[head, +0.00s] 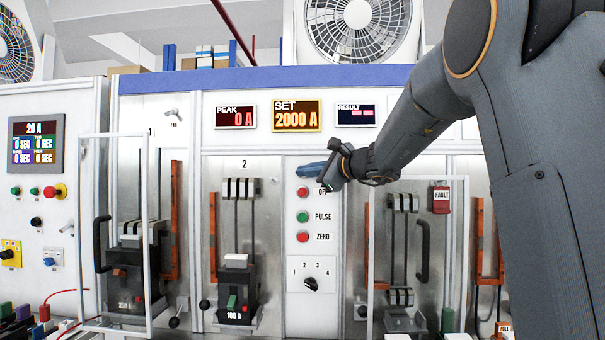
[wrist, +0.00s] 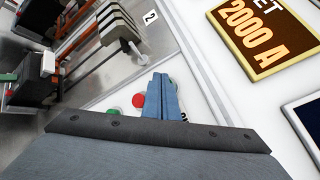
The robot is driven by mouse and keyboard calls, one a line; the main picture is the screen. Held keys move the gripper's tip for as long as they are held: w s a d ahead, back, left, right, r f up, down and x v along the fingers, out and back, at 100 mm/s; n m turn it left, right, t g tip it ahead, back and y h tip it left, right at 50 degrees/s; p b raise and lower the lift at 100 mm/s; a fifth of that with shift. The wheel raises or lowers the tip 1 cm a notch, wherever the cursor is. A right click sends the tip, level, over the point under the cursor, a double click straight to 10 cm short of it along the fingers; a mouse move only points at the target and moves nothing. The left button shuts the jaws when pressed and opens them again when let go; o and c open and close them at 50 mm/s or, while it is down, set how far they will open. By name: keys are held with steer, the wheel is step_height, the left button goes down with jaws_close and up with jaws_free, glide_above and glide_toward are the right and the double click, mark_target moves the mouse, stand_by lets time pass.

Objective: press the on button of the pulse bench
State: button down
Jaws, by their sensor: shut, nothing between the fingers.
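The pulse bench's narrow button panel (head: 312,262) is in the middle of the head view. It has a red OFF button (head: 302,191), a green PULSE button (head: 302,217) and a red ZERO button (head: 302,237). My gripper (head: 300,171) is shut and empty, its blue fingertips in front of the panel just above the OFF button, hiding the spot there. In the wrist view, a green button (wrist: 171,84), apparently the on button, peeks out beside my fingertips (wrist: 160,78), mostly hidden by them. I cannot tell whether they touch it.
Displays above read PEAK 0 A (head: 236,116), SET 2000 A (head: 297,115) and a RESULT (head: 356,115) of dashes. A 100 A breaker (head: 236,290) stands in bay 2, left of the panel. A clear door frame (head: 372,250) is to the right. A selector knob (head: 311,284) sits below the buttons.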

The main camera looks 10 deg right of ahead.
steer(key=shift+w+d+f, duration=0.2)
steer(key=shift+w+f, duration=0.1)
steer(key=shift+w, duration=0.05)
stand_by(1.1)
steer(key=shift+s+a+f+b, duration=0.2)
steer(key=shift+s+f+b, duration=0.3)
steer(key=shift+b, duration=0.45)
steer(key=shift+s+r, duration=0.1)
steer(key=shift+r, duration=0.15)
steer(key=shift+s+a+r+b, duration=0.1)
steer(key=shift+s+a+b, duration=0.2)
steer(key=shift+s, duration=0.5)
steer(key=shift+s+a+b, duration=0.25)
steer(key=shift+s+b, duration=0.1)
steer(key=shift+s, duration=0.45)
steer(key=shift+s+a+r+b, duration=0.1)
steer(key=shift+s+a+b, duration=0.2)
steer(key=shift+s, duration=0.5)
